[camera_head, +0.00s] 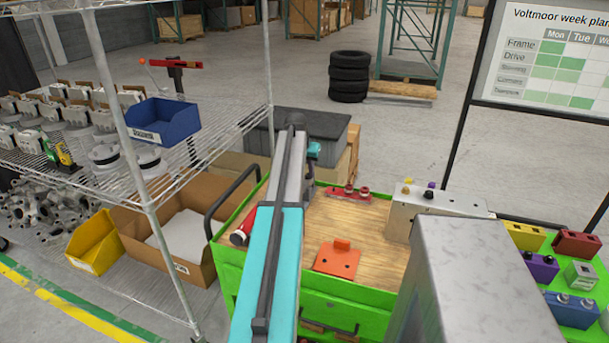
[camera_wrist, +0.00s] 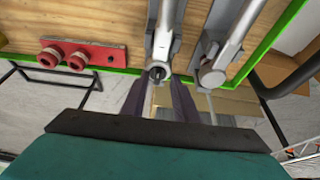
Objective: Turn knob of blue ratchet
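No blue ratchet can be picked out for sure. In the wrist view, two silver ratchet-like tools lie on the wooden top: a left one (camera_wrist: 160,50) and a right one (camera_wrist: 216,62). Their heads reach the green edge, and their handles run out of frame, so no handle colour shows there. My gripper (camera_wrist: 159,88) has its two dark fingers apart, just in front of the left tool's head; contact cannot be told. In the head view, a red handle end (camera_head: 239,238) shows left of my teal arm, which hides much of the top behind it.
The green cart (camera_head: 355,308) has a wooden top. On it are a red block (camera_head: 349,193) with two knobs, an orange plate (camera_head: 338,261) and a grey metal box (camera_head: 430,205). A wire shelf (camera_head: 205,150) stands to the left. Coloured blocks (camera_head: 573,310) sit at the right.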

